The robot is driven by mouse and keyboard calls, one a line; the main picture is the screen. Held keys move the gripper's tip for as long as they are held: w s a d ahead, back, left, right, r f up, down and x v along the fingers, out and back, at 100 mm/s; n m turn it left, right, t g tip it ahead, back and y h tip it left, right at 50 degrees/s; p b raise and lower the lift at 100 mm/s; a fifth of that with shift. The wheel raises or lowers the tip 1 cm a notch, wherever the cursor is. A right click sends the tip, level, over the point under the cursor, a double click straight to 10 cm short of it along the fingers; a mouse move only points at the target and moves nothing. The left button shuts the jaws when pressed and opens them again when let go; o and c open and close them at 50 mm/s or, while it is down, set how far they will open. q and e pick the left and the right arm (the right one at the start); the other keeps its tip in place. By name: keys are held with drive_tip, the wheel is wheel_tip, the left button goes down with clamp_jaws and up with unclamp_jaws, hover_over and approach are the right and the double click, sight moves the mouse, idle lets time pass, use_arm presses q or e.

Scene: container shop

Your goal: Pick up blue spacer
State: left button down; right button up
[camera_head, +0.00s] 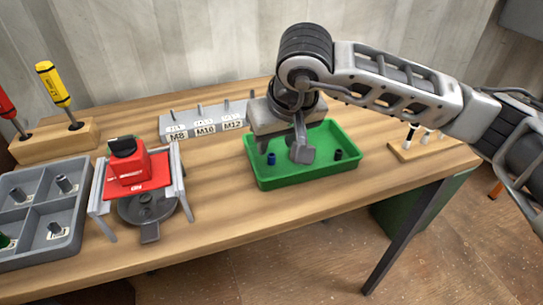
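The blue spacer (271,159) is a small dark-blue cylinder standing in the left part of the green tray (320,178). My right gripper (283,150) reaches in from the right and points down over the tray. Its fingers are apart, one on the left and one on the right, with the blue spacer showing below and between them. I see nothing held in it. The exact height of the fingertips above the tray floor is hard to tell. My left gripper is not in view.
A second, darker spacer (338,154) stands in the tray's right part. Left are a red press-like fixture (128,168), a grey compartment bin (45,215) and screwdrivers in a wooden block (55,142). A labelled M8-M10-M12 rack (205,122) stands behind. The tabletop's front middle is clear.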

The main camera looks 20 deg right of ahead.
sight(270, 157)
drive_tip(key=x, duration=0.4)
drive_tip(key=shift+s+a+f, duration=0.1)
drive_tip(key=shift+s+a, duration=0.05)
drive_tip(key=shift+a, duration=0.05)
clamp_jaws()
